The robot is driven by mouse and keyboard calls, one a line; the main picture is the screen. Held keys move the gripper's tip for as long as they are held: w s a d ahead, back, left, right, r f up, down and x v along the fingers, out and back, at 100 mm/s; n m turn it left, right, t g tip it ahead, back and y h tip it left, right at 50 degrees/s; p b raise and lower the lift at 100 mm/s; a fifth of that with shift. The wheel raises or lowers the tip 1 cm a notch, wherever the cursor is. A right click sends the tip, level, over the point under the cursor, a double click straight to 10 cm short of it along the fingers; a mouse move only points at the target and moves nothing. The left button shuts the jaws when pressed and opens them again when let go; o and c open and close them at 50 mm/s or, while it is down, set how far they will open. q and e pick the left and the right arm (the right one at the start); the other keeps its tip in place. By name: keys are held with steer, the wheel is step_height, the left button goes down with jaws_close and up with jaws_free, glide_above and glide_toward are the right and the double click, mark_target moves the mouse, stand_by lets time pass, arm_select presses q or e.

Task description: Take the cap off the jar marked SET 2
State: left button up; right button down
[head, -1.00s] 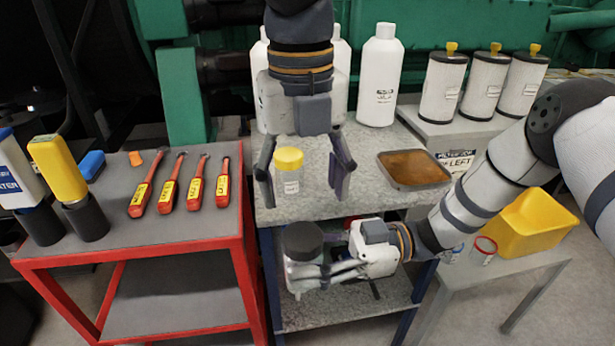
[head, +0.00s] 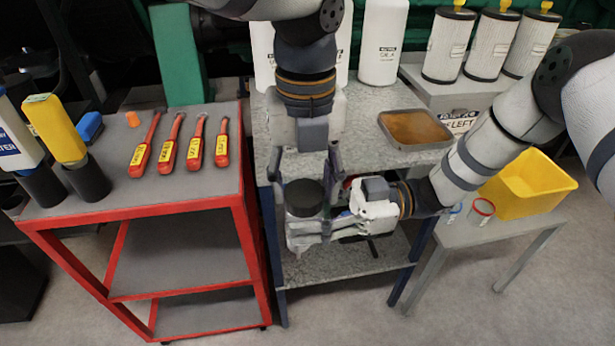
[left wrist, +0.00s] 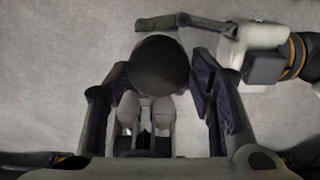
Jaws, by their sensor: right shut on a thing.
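A clear jar (head: 302,237) with a wide black cap (head: 304,197) is held upright in front of the grey workbench. Its marking cannot be read. My right gripper (head: 325,228) is shut on the jar body from the right, below the cap. My left gripper (head: 306,178) points down just above the jar, open, with its fingers apart on either side of the cap. In the left wrist view the round cap (left wrist: 160,65) lies between the left fingers (left wrist: 160,88), with a gap on the right; contact on the left cannot be told. The right gripper (left wrist: 185,22) shows beyond it.
The workbench holds a brown-filled tray (head: 447,140) and white bottles (head: 383,45). A red cart (head: 240,200) with several red-handled tools stands close on the left. A yellow bin (head: 530,185) and a red-rimmed jar (head: 482,210) are on the right-hand stand.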

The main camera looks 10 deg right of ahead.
arm_select(q)
steer(key=shift+d, duration=0.25)
steer(key=c, duration=0.4)
steer(key=shift+c, duration=0.2)
steer(key=shift+d, duration=0.1)
